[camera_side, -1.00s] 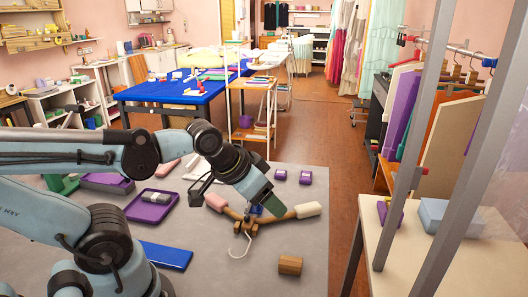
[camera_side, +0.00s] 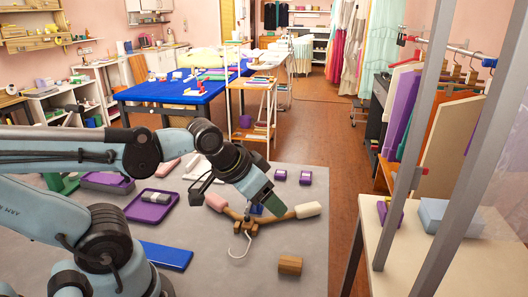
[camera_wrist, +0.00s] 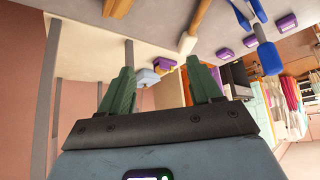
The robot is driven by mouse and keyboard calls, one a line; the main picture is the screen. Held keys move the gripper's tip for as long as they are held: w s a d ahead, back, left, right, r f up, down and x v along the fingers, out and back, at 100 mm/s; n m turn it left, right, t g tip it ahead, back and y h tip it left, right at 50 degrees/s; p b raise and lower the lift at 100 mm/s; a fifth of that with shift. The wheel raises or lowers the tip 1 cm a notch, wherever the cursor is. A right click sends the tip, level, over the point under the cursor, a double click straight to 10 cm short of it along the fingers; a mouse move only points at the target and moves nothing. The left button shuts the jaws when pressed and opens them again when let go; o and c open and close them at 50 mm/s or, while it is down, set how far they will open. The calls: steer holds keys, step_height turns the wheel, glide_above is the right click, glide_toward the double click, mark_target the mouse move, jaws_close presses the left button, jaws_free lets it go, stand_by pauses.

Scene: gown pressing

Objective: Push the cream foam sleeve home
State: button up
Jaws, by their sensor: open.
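The cream foam sleeve (camera_side: 308,210) is on the right end of a wooden hanger (camera_side: 282,216) on the grey bench. It also shows near the top of the wrist view (camera_wrist: 187,43), on the hanger arm (camera_wrist: 197,18). A pink sleeve (camera_side: 216,202) is on the hanger's left end. The hanger's wire hook (camera_side: 240,245) points towards the side camera. My gripper (camera_side: 266,203) is above the hanger's middle, left of the cream sleeve and apart from it. Its green fingers (camera_wrist: 162,85) are spread with nothing between them. The fingers partly hide the hanger's middle and a blue part behind.
Two purple blocks (camera_side: 281,175) (camera_side: 306,177) stand behind the hanger. A wooden block (camera_side: 290,265) is in front. A purple tray (camera_side: 133,209) and a flat blue piece (camera_side: 167,256) lie left. Grey posts (camera_side: 408,150) stand at right. The bench right of the cream sleeve is clear.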

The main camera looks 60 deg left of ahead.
steer(key=m+g, duration=0.3)
steer(key=g, duration=0.4)
glide_above(307, 206)
steer(key=f, duration=0.2)
step_height(307, 206, down, 11)
steer(key=shift+f, duration=0.2)
